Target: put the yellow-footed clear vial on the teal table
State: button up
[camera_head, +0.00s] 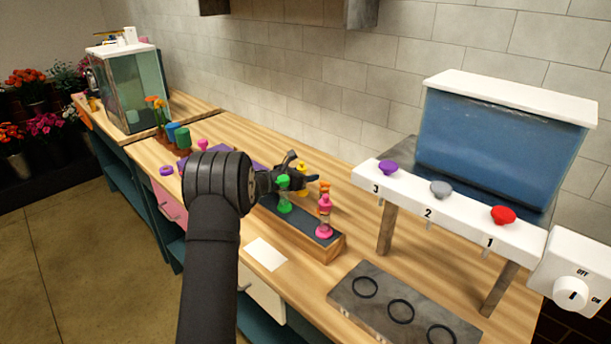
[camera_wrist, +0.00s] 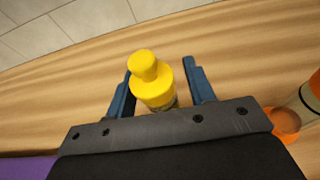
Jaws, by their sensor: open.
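A yellow knob-topped piece (camera_wrist: 152,82) stands between the two blue fingers of my gripper (camera_wrist: 155,90) in the wrist view. The fingers are open on either side of it, with a gap visible at the right finger. A little dark, glassy part shows under its yellow collar; the rest is hidden by the gripper. In the head view a small yellow bit (camera_head: 302,169) shows by my gripper (camera_head: 302,175), mostly hidden behind the arm. I see no clear teal tabletop; teal framing (camera_head: 140,205) shows under the wooden counter.
A wooden rack (camera_head: 322,248) holds green (camera_head: 284,194) and pink (camera_head: 324,218) vials in front of the gripper. An orange-footed clear vial (camera_wrist: 312,92) is at right in the wrist view. A grey ring plate (camera_head: 385,309) and a tap stand (camera_head: 450,208) are to the right.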

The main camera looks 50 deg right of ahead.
aim_at(300, 166)
jog(key=v, duration=1.2)
jog(key=shift+d, duration=0.1)
jog(key=x, duration=1.2)
jog(key=shift+f, duration=0.15)
notch_tip(300, 166, up, 3)
jog(key=shift+r, duration=0.4)
jog(key=shift+f, duration=0.1)
